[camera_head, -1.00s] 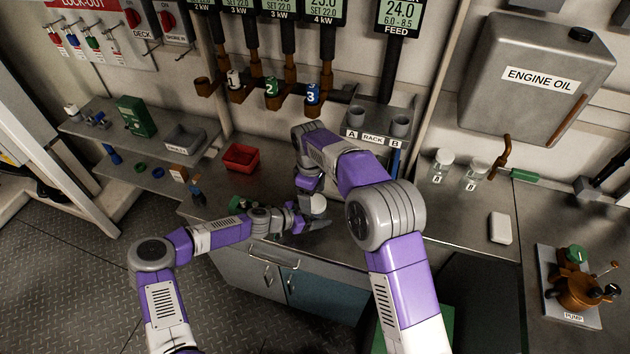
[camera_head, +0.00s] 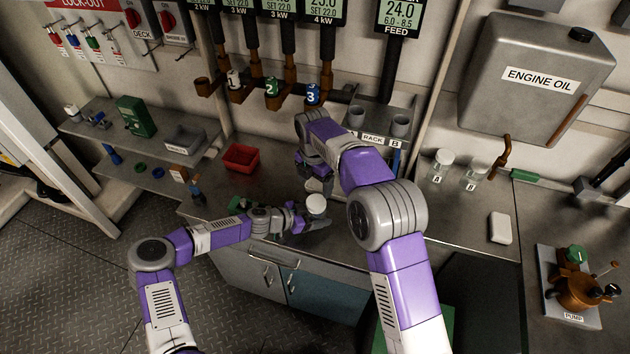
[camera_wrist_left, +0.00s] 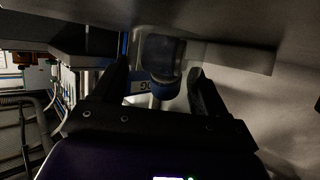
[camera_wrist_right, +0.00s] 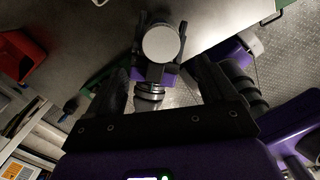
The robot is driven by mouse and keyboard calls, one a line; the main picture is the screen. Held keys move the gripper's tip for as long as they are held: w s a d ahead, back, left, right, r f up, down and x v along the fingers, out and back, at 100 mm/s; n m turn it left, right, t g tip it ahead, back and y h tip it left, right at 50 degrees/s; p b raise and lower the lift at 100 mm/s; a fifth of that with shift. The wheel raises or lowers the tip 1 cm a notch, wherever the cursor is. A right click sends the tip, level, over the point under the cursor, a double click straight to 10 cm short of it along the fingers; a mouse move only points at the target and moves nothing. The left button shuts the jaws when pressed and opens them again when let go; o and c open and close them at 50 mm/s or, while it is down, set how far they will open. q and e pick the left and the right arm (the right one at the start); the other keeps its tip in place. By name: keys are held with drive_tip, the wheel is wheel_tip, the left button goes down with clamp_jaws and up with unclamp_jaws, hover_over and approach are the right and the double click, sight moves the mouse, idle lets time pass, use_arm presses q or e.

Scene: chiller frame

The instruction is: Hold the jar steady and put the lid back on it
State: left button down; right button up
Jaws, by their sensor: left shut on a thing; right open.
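The round white lid (camera_head: 316,204) is at my left gripper (camera_head: 305,222), over the front part of the counter. The lid also shows face-on in the right wrist view (camera_wrist_right: 162,43), between the left gripper's dark fingers. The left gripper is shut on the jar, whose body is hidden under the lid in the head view. I cannot tell whether the lid is fully seated. The left wrist view is dim; a dark cylinder with a blue end (camera_wrist_left: 163,58) shows between the fingers. My right gripper (camera_wrist_right: 160,78) is open and empty, behind and apart from the lid.
A red bin (camera_head: 241,158) stands on the counter at left. The rack (camera_head: 378,135) is behind my right arm. Two lidded jars (camera_head: 441,165) (camera_head: 474,177) stand on the right counter. A white block (camera_head: 500,228) lies there too. The counter's front edge is close to my left gripper.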

sight(316, 201)
drive_tip(key=shift+w+d+f, duration=0.1)
drive_tip(key=shift+f, duration=3.95)
drive_tip(key=c, duration=1.1)
drive_tip(key=m, duration=0.4)
drive_tip(key=shift+r+m, duration=0.1)
drive_tip(key=shift+m, duration=0.2)
drive_tip(key=m, duration=0.5)
drive_tip(key=shift+w, duration=0.1)
drive_tip(key=o, duration=1.2)
